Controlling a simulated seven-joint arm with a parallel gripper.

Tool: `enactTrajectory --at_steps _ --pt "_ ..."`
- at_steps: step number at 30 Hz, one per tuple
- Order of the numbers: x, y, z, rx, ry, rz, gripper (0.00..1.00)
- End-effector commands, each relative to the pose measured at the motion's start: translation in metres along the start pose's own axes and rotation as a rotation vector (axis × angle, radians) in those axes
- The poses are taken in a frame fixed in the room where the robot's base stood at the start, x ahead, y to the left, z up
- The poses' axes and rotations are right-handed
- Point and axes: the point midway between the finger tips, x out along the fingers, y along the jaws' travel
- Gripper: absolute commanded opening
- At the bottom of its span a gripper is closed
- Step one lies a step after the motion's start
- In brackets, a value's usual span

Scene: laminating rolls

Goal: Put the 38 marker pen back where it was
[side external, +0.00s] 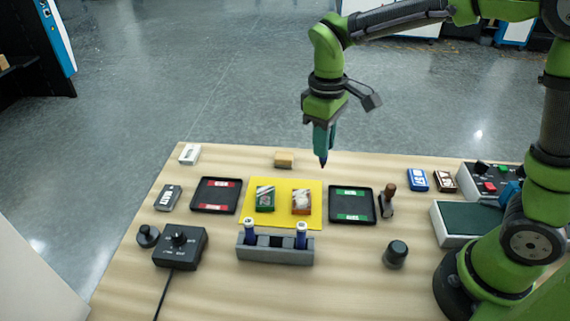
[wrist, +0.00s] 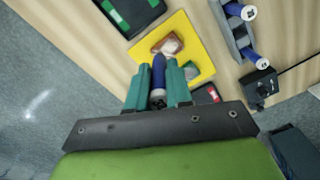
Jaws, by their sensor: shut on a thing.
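My gripper (side external: 323,146) is in the air above the back part of the table, fingers pointing down. In the wrist view its two teal fingers are shut on a blue marker pen (wrist: 158,72). The pen's dark tip (side external: 323,162) shows below the fingers; its number cannot be read. A grey pen rack (side external: 275,255) stands at the front middle of the table. It holds two blue pens with white tops, one at the left (side external: 250,233) and one at the right (side external: 301,238). A dark gap lies between them. The rack also shows in the wrist view (wrist: 231,35).
A yellow mat (side external: 281,218) with a green packet (side external: 265,198) and a red-brown packet (side external: 301,202) lies behind the rack. Black trays flank it, red-marked (side external: 215,207) and green-marked (side external: 351,218). A control box (side external: 180,249) stands left of the rack, a dark knob (side external: 396,254) to its right.

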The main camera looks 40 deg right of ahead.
Motion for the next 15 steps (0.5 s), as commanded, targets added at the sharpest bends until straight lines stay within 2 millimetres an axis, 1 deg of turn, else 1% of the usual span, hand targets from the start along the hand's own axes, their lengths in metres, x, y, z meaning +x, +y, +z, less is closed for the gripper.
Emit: enactTrajectory --at_steps 1,2,3,5,6,8,10,12,15 --pt "0.005 -0.025 -0.005 -0.149 -0.006 0.001 0.00" --pt "0.007 -0.039 -0.007 -0.240 -0.008 0.001 0.00" --pt "0.010 -0.057 -0.010 -0.371 -0.009 0.002 0.00" --pt "0.014 -0.082 -0.012 -0.567 -0.009 0.003 0.00" --pt "0.016 -0.098 -0.013 -0.694 -0.008 0.004 0.00" --pt "0.020 -0.119 -0.013 -0.876 -0.007 0.003 0.00" --pt "0.022 -0.137 -0.013 -1.063 -0.003 0.004 0.00" --pt "0.024 -0.150 -0.013 -1.220 0.003 0.007 0.00" --pt "0.024 -0.159 -0.014 -1.389 0.011 0.013 0.00"
